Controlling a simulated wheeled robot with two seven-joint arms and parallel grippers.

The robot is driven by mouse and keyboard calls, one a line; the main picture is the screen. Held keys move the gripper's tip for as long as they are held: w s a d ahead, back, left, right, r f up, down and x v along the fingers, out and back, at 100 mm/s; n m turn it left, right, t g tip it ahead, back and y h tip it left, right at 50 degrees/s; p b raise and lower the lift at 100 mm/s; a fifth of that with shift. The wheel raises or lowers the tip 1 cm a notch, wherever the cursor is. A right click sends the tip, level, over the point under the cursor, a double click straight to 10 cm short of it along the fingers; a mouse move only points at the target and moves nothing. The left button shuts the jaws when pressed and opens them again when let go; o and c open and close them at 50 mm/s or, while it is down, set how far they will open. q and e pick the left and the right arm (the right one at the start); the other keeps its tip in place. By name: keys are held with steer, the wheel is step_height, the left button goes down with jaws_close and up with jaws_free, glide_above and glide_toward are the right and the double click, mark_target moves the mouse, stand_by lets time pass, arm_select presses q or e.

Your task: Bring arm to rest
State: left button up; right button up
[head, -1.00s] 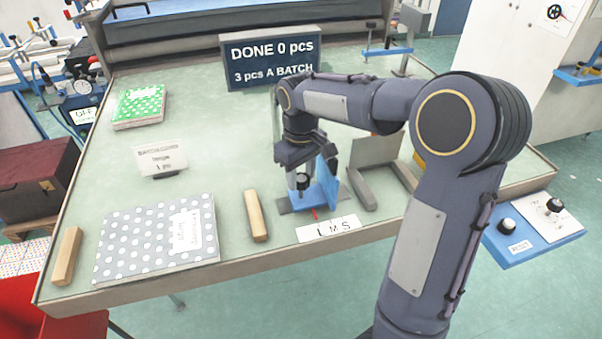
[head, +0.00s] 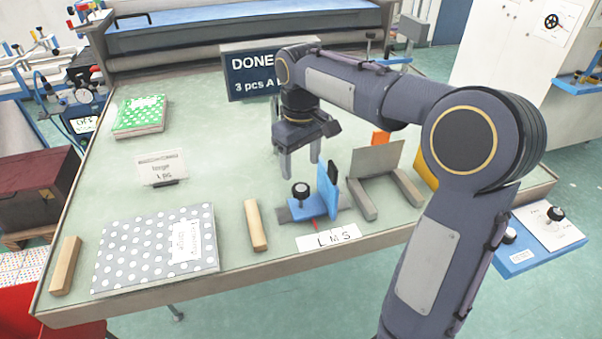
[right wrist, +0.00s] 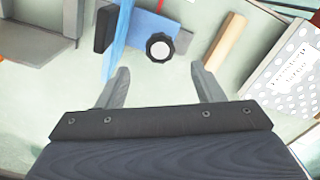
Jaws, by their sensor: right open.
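My right gripper (head: 300,162) is raised over the middle of the green table (head: 215,135), behind the blue stop fixture. Its two fingers are apart with nothing between them. In the right wrist view the gripper (right wrist: 160,82) also shows spread, empty fingers. The blue fixture (head: 327,188) has a black knob (head: 300,189) and stands behind the "L M S" label (head: 328,237). The knob also shows in the right wrist view (right wrist: 159,46), beyond the fingertips and apart from them. My left gripper is not in view.
A grey polka-dot stack (head: 150,250) lies at front left between two wooden bars (head: 256,225). A green stack (head: 140,116) and a card stand (head: 162,168) are at the left. A grey angled bracket (head: 372,172) stands right of the fixture. A dark sign (head: 250,80) is at the back.

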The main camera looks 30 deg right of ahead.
steer(key=shift+r, duration=0.5)
steer(key=shift+s, duration=0.1)
